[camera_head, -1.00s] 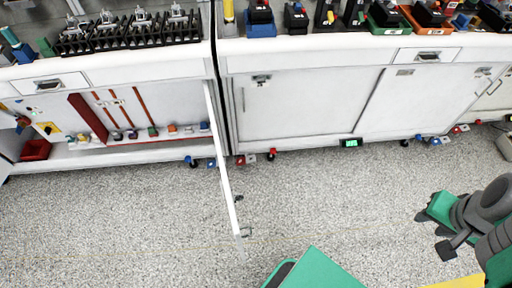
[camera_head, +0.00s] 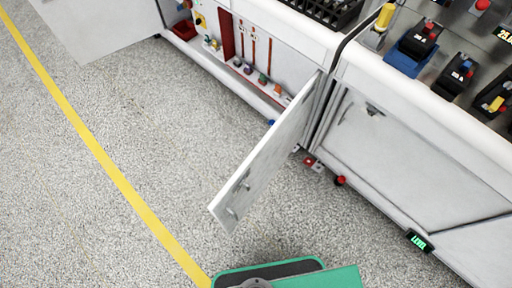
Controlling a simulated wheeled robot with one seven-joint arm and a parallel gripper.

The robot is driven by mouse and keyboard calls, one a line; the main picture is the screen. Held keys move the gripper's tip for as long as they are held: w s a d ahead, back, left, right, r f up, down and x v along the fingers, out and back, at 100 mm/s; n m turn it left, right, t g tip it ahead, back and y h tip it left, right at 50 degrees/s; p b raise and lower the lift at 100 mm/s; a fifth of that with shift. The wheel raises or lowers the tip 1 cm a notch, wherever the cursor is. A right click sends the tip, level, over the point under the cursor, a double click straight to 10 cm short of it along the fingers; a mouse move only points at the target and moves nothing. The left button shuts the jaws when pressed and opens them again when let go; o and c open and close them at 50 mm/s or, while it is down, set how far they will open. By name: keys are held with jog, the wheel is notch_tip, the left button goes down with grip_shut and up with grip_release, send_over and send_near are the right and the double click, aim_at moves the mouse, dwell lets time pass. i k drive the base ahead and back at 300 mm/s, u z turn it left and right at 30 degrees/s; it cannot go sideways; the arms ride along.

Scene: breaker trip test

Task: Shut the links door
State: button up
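A white cabinet door (camera_head: 268,158) stands swung open over the floor in the middle of the view. Its right edge is at the cabinet post, and its free edge points down and left. A handle (camera_head: 241,184) and a small latch show near the free edge. A second white door panel (camera_head: 105,25) stands open at the upper left, partly cut off. No readable label tells which is the links door. The open cabinet (camera_head: 285,62) between them holds red rods and small coloured parts. My gripper is not in view.
A closed cabinet door (camera_head: 420,160) lies to the right, with a green-lit LEVEL display (camera_head: 419,240) below. Breaker units (camera_head: 412,48) stand on the bench above. A yellow floor line (camera_head: 110,165) crosses the left. Speckled floor is clear left of the middle door.

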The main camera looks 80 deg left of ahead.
aim_at(229, 206)
jog(key=u, duration=2.7)
jog(key=k, duration=1.1)
jog(key=u, duration=0.65)
jog(key=i, duration=0.8)
jog(key=u, duration=0.8)
